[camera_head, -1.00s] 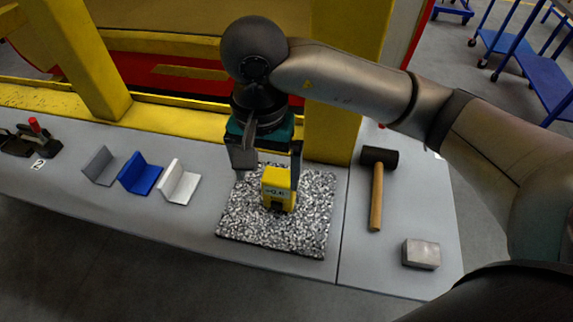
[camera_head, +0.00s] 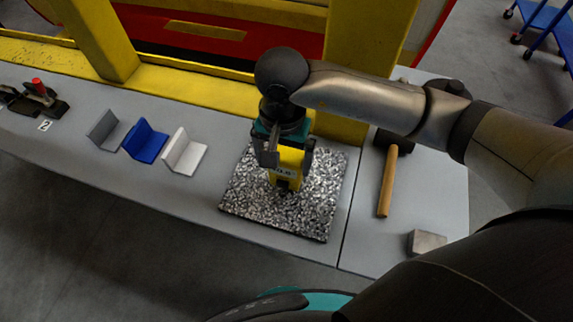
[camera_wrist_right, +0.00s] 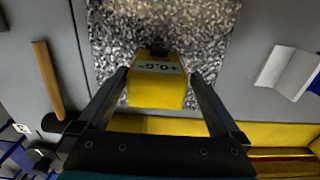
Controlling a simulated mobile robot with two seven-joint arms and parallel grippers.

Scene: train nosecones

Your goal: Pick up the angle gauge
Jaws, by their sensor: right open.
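The angle gauge (camera_head: 287,168) is a yellow block with a small display, standing on a speckled granite plate (camera_head: 245,206). My right gripper (camera_head: 287,162) has come down over it from above, with one finger on either side. In the right wrist view the gauge (camera_wrist_right: 157,82) sits between the two fingertips of my right gripper (camera_wrist_right: 158,74), and its display reads about +0.0. The fingers are open, with a visible gap on each side of the gauge. The gripper partly covers the gauge's top in the head view. My left gripper is not in view.
A grey, a blue (camera_head: 146,143) and a white (camera_head: 185,153) angle bracket stand left of the plate. A hammer (camera_head: 387,185) and a metal block (camera_head: 426,242) lie to the right. A yellow post (camera_head: 362,60) rises behind. The bench front is clear.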

